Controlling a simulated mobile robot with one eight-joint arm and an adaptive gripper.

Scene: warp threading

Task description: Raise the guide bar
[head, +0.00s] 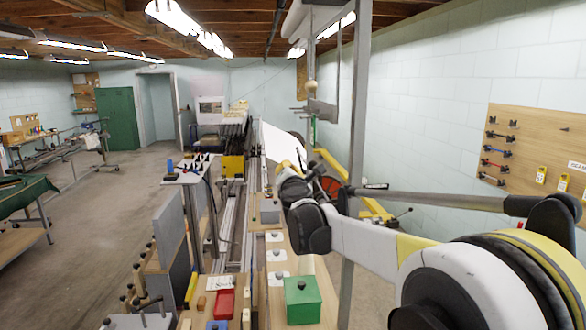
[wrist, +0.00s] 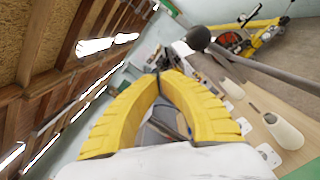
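A long grey bar (head: 430,197) runs nearly level beside the grey upright post, above my arm. It looks like the guide bar, but I cannot be sure. In the wrist view a grey rod (wrist: 250,66) with a dark round end passes at the upper right, apart from my fingers. I cannot tell whether it is the same bar. My gripper (wrist: 164,74) shows two yellow fingers whose tips are together, with nothing visible held between them. In the head view my gripper (head: 301,158) is small and partly hidden by my wrist, left of the post.
A grey upright post (head: 356,110) stands close to my arm. A narrow bench below holds a green box (head: 303,300), a red box (head: 224,302) and white pieces. A pegboard (head: 530,150) hangs on the right wall. The floor at left (head: 110,210) has free room.

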